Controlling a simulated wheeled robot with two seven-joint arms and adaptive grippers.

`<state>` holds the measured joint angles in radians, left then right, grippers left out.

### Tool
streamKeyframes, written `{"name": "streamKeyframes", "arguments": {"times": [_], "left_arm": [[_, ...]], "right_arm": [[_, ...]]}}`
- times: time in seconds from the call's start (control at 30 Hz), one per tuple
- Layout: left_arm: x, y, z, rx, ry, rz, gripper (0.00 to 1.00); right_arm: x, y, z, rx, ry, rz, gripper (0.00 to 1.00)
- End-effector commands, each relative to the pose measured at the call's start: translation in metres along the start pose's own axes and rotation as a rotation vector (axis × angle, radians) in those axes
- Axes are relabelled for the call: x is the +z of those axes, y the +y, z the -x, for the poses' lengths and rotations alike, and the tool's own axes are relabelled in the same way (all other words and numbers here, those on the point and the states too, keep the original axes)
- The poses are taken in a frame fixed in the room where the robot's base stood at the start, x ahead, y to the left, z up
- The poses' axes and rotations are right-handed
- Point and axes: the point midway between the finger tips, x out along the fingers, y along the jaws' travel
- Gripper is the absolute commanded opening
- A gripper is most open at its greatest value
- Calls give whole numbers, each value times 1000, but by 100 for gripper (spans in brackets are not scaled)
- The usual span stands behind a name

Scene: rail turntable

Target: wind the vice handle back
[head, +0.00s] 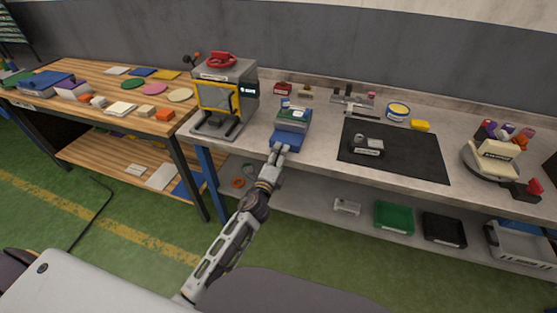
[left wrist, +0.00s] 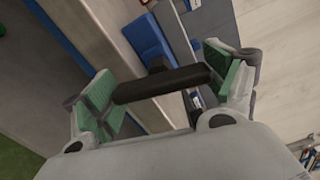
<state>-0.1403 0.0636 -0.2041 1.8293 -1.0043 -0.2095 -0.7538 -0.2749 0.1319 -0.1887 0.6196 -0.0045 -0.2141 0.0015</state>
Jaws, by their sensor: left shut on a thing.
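The blue vice (head: 287,138) stands at the front edge of the grey bench, with a grey and green part on top. Its blue body also shows in the left wrist view (left wrist: 147,38). The vice handle is a dark bar (left wrist: 162,84) on a short dark hub, lying across between my fingers. My left gripper (head: 280,150) reaches the front of the vice and is shut on the handle, its green pads (left wrist: 100,95) at the bar's two ends. In the head view the gripper hides the handle. My right gripper is not in view.
A grey machine with a red handwheel (head: 221,60) stands left of the vice. A black mat (head: 405,155) with a small grey device (head: 367,146) lies to the right. A lower shelf holds a green bin (head: 393,217) and a black bin (head: 443,229).

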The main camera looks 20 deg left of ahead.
Motion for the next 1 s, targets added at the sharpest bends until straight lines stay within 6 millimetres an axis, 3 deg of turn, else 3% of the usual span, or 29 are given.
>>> {"name": "streamKeyframes", "arguments": {"times": [0.47,1.0], "left_arm": [[0,1,0,3,-3,454,62],[1,0,1,4,-4,965,62]], "right_arm": [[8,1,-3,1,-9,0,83],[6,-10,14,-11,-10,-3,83]]}}
